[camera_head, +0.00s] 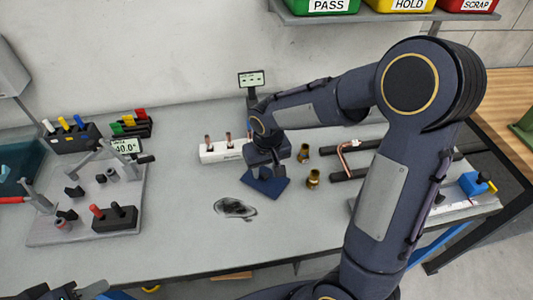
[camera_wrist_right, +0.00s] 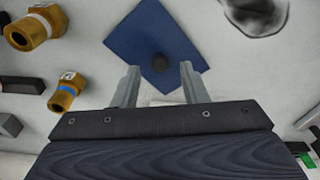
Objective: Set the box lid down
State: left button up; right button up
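The box lid is a dark blue square plate (camera_wrist_right: 150,30) with a small black knob (camera_wrist_right: 160,62). In the head view the blue lid (camera_head: 266,187) lies low at the workbench, partly hidden by my right gripper (camera_head: 267,168). In the right wrist view my right gripper (camera_wrist_right: 160,72) has its two fingers spread, with the knob between the fingertips and a gap on each side. Whether the lid rests on the bench or on something under it cannot be told. A bit of my left arm's end (camera_head: 68,292) shows at the bottom left; its fingers are not clear.
Brass fittings (camera_head: 313,178) stand right of the lid. A white block with copper pieces (camera_head: 220,152) is behind it, left. A bent copper tube (camera_head: 345,160) lies on black bars at right. The front bench (camera_head: 190,245) is clear.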

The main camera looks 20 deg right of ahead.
aim_at(267, 184)
notch_tip(267, 184, up, 9)
jog(key=s, duration=0.1)
jog(key=s+r+m+t+y, duration=0.1)
jog(key=s+t+y, duration=0.2)
jog(key=s, duration=1.5)
jog(key=shift+s+a+r+t+y, duration=0.25)
jog(key=shift+t+y, duration=0.15)
jog(key=shift+t, duration=0.2)
